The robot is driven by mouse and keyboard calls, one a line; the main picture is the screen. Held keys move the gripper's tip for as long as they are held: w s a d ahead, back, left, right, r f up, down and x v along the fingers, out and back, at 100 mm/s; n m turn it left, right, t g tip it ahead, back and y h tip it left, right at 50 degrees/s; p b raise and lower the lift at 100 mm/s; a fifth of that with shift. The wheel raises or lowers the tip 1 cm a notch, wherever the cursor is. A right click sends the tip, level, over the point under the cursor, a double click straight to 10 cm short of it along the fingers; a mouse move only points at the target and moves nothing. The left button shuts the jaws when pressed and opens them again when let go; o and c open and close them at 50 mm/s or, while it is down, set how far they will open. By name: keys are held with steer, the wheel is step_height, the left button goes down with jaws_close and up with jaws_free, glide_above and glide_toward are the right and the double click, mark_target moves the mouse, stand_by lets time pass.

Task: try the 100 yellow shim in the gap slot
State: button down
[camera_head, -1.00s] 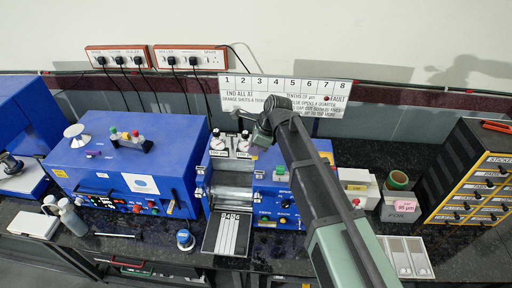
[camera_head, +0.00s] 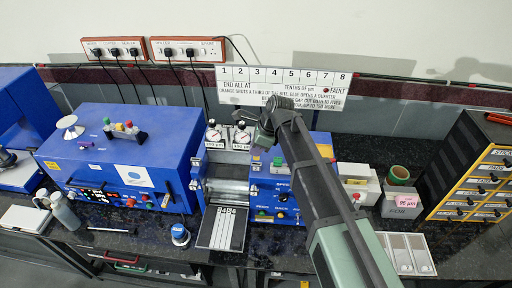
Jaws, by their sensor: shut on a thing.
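My gripper (camera_head: 256,138) hangs at the end of my arm, above the blue roller machine (camera_head: 275,185) and just right of its two round dials. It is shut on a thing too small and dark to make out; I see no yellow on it. The roller machine has a bright metal roller area (camera_head: 226,190) at its left, below the dials. I cannot pick out the gap slot itself, and my arm hides part of the machine's right side. No yellow shim can be told apart in this view.
A strip-marked plate (camera_head: 222,228) lies before the rollers. A larger blue machine (camera_head: 125,160) stands left. A numbered sign (camera_head: 282,88) hangs behind.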

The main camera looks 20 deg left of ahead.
steer(key=shift+f+b, duration=0.35)
steer(key=shift+f, duration=0.35)
steer(key=shift+f+b, duration=1.75)
stand_by(0.5)
steer(key=c, duration=1)
jaws_free()
steer(key=s+p+v, duration=0.1)
steer(key=p+v, duration=0.9)
steer(key=v, duration=0.1)
steer(key=shift+w, duration=0.45)
